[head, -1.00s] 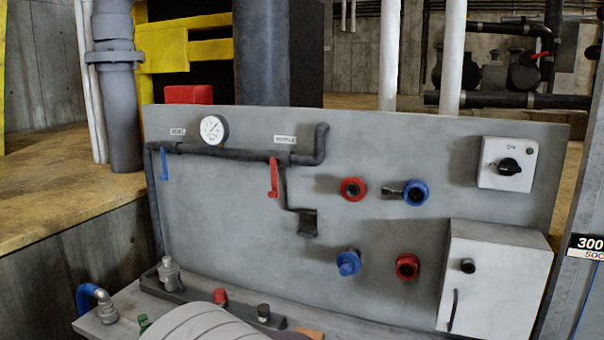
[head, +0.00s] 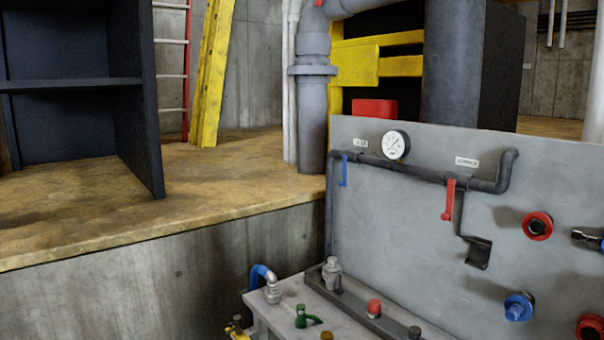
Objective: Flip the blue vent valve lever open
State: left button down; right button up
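The blue vent valve lever (head: 344,170) hangs straight down from the left end of the dark pipe (head: 420,172) on the grey panel (head: 400,230). A small white label (head: 361,143) sits just above it; its text is too small to read surely. A red lever (head: 448,199) hangs down, slightly tilted, farther right on the same pipe. A round white gauge (head: 396,145) stands between the two levers. Neither of my grippers shows in the head view.
In front of the panel is a grey bench (head: 283,306) with a blue hose fitting (head: 264,278), a green fitting (head: 305,316) and a red-capped fitting (head: 374,308). Red (head: 537,226) and blue (head: 518,306) couplings protrude at right. A concrete ledge (head: 190,285) stands left.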

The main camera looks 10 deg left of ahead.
aim_at(344, 183)
jog(key=u, duration=0.1)
jog(key=i+j+z, duration=0.2)
jog(key=i+j, duration=0.15)
jog(key=j, duration=0.3)
jog(key=i+j+z, duration=0.1)
jog(key=j, duration=0.25)
jog(key=i+j+z, duration=0.1)
jog(key=i+j, duration=0.15)
jog(key=i+j+z, duration=0.1)
jog(key=j, duration=0.4)
jog(key=i+j+z, duration=0.1)
jog(key=j, duration=0.25)
jog(key=i+j+z, duration=0.1)
jog(key=j, duration=0.3)
jog(key=i+j+z, duration=0.1)
jog(key=j, duration=0.3)
jog(key=i, duration=0.05)
